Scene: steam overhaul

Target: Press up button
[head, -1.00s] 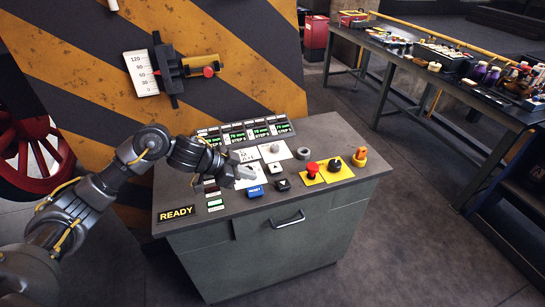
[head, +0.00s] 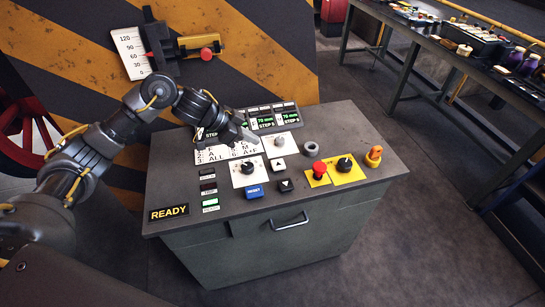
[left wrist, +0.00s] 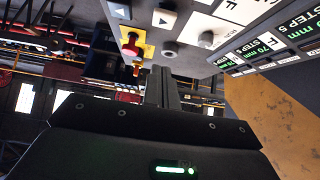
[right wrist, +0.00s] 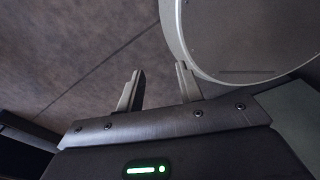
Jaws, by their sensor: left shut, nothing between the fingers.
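A white button (head: 278,165) with a dark arrow mark sits on the console top in the head view. Just in front of it is a black button (head: 285,186) with a pale triangle. I cannot tell surely which way each mark points. My left gripper (head: 257,141) is shut and empty, above the console, behind and left of the white button and apart from it. My right gripper (right wrist: 158,88) is open and empty, seen only in its wrist view.
The console (head: 330,125) also bears a blue reset button (head: 254,191), a black knob (head: 247,168), a grey knob (head: 280,141), a red mushroom button (head: 319,169), a black selector (head: 345,163) and an orange one (head: 374,154). Green displays (head: 265,122) stand behind. A striped panel rises at the back.

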